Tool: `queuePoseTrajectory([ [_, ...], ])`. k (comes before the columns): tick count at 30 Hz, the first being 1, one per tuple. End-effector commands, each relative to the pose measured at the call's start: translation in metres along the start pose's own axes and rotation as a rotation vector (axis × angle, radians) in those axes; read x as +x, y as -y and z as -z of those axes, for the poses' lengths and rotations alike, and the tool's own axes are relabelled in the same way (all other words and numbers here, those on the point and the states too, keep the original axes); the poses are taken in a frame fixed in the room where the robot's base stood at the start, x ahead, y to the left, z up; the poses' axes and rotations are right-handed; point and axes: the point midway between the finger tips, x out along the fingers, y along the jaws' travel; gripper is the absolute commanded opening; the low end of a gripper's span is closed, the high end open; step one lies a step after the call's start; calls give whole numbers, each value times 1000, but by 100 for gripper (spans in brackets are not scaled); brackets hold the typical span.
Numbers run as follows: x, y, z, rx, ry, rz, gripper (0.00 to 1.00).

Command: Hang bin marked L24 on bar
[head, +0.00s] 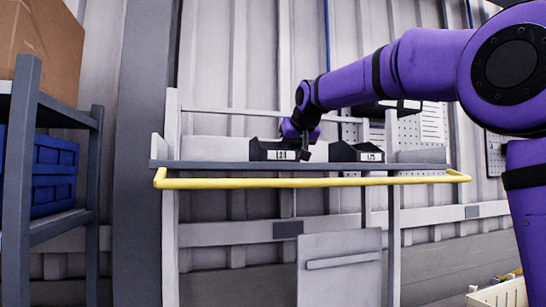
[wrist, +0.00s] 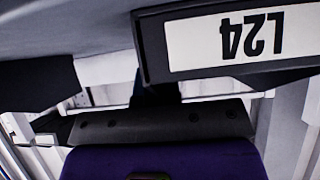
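A black bin (head: 262,150) with a white label sits on the grey shelf; its label is small in the head view. The wrist view shows a dark bin (wrist: 152,48) close up, with L24 upside down on its label. My gripper (head: 304,148) is at the right end of the left bin, its fingers small and partly hidden. In the wrist view a dark finger runs up behind the bin's label edge; the fingertips are hidden, so I cannot tell whether they grip it. A yellow bar (head: 310,182) runs along the shelf front, and a thin grey bar (head: 235,112) crosses behind.
A second black bin (head: 343,152), labelled L75, stands to the right on the same shelf (head: 220,165). A rack (head: 65,217) with a blue crate (head: 55,165) and a cardboard box (head: 45,40) is at the left. Pegboard panels (head: 425,128) stand behind at the right.

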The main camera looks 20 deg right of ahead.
Motion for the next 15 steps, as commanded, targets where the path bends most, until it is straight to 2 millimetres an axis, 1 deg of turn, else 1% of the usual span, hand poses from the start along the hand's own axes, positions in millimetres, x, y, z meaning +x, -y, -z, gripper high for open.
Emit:
queuePoseTrajectory([
  [8,-1,0,1,0,0,0,0],
  [15,-5,0,8,0,-1,0,0],
])
